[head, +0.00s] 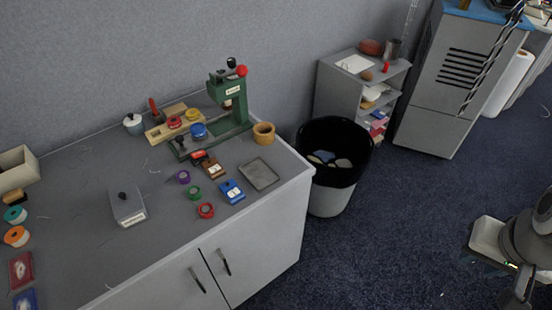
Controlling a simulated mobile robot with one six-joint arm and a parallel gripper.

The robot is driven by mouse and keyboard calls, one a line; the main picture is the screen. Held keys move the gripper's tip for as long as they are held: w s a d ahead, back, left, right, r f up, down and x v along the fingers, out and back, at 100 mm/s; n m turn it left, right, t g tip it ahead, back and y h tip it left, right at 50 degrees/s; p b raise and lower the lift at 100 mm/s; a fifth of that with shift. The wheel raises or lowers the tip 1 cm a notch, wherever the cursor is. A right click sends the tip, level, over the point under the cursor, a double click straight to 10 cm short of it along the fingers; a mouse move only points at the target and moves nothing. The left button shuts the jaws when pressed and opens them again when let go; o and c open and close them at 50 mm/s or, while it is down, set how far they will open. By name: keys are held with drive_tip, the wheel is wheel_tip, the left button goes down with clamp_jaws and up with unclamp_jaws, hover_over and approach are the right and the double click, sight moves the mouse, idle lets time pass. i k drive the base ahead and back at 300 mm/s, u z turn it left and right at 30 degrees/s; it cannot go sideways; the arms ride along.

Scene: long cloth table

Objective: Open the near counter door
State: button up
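The grey counter (283,211) stands at the left and centre. Two door panels show on its front, the left one (165,292) and the right one (262,258). Each has a dark upright bar handle, the left handle (197,280) and the right handle (224,262), close to the seam between them. Both doors look shut. The lower parts of the doors run out of the picture. Dark and pale parts of my own arm show at the right edge, over the carpet and well apart from the counter. I cannot make out my gripper's fingers clearly there.
A black-lined bin (331,198) stands against the counter's right end. A grey shelf unit (336,89) and a tall vented cabinet (440,100) stand behind. A green press (236,105) and small tins are on the counter. Open blue carpet (400,235) lies right of the counter.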

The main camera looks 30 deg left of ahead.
sight(243, 260)
drive_tip(key=u, duration=0.05)
drive_tip(key=k, duration=0.1)
drive_tip(key=u, duration=3)
drive_tip(key=k, duration=0.8)
drive_tip(key=z, duration=0.25)
drive_tip(key=i, duration=0.8)
drive_tip(key=u, duration=0.05)
